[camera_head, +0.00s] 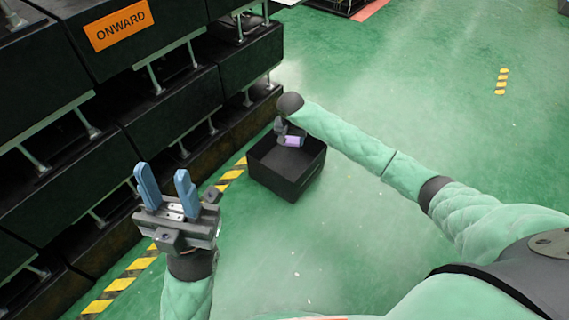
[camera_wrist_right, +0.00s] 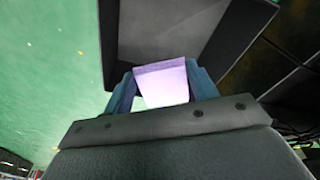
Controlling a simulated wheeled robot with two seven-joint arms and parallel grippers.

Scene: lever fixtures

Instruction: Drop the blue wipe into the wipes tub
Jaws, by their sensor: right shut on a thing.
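The wipe (camera_head: 292,141) looks pale lilac-blue and is held in my right gripper (camera_head: 284,134) above the dark open tub (camera_head: 284,180) on the floor. In the right wrist view the wipe (camera_wrist_right: 162,84) sits between the two blue fingers of the right gripper (camera_wrist_right: 162,88), which are shut on it. The tub (camera_wrist_right: 160,40) opens beyond it, its walls and part of its inside visible. My left gripper (camera_head: 168,192) is open and empty, fingers pointing up, to the left of the tub.
Black racks with lever fixtures line the left side, one with an orange ONWARD sign (camera_head: 119,25). Yellow-black floor tape (camera_head: 122,284) runs along their base. The green floor right of the tub is clear.

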